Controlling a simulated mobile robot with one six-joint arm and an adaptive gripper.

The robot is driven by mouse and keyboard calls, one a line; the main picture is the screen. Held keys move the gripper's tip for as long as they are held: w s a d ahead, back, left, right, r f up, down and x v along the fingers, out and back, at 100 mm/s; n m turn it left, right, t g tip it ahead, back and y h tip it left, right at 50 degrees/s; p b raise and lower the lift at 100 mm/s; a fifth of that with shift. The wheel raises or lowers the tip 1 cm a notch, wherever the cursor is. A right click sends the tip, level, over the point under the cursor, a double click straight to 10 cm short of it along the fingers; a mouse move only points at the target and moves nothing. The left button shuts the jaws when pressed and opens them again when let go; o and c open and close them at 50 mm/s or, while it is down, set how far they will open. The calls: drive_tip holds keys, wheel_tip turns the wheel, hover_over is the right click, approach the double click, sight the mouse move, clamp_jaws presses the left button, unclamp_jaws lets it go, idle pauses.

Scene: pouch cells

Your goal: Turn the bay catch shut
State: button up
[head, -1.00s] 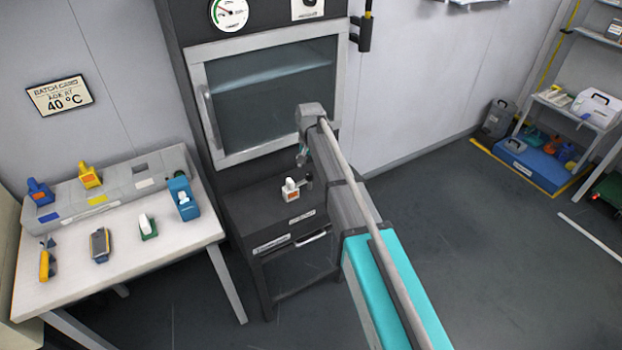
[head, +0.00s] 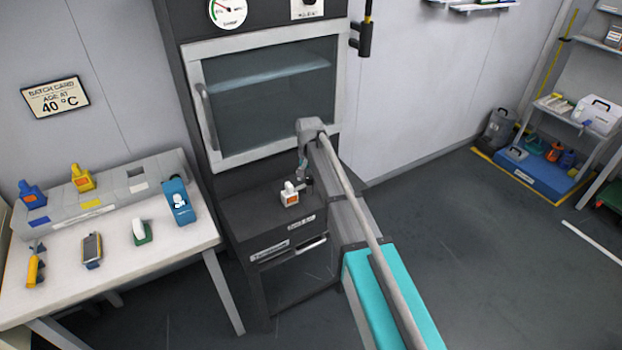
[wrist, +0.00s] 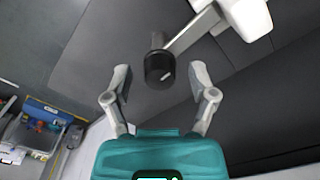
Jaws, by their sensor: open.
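A white block with an orange label (head: 290,194) sits on the dark ledge under the glazed cabinet door. A small dark knob stands just to its right. In the wrist view the black round knob (wrist: 159,67) is joined by a grey bar (wrist: 192,32) to the white block (wrist: 246,15). I take the knob and bar to be the bay catch. My gripper (wrist: 160,88) is open, with the knob ahead of and between its two grey fingers; no contact shows. In the head view my gripper (head: 303,166) hangs just above the knob, partly hidden by my arm.
The cabinet's glazed door (head: 270,95) is closed behind the ledge. A white table (head: 120,255) at left holds several blue, yellow and green items. A blue platform (head: 545,172) with small items stands far right. The floor between is clear.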

drive_tip(key=shift+c, duration=0.2)
clamp_jaws()
drive_tip(key=shift+m, duration=0.5)
drive_tip(key=shift+o, duration=0.2)
unclamp_jaws()
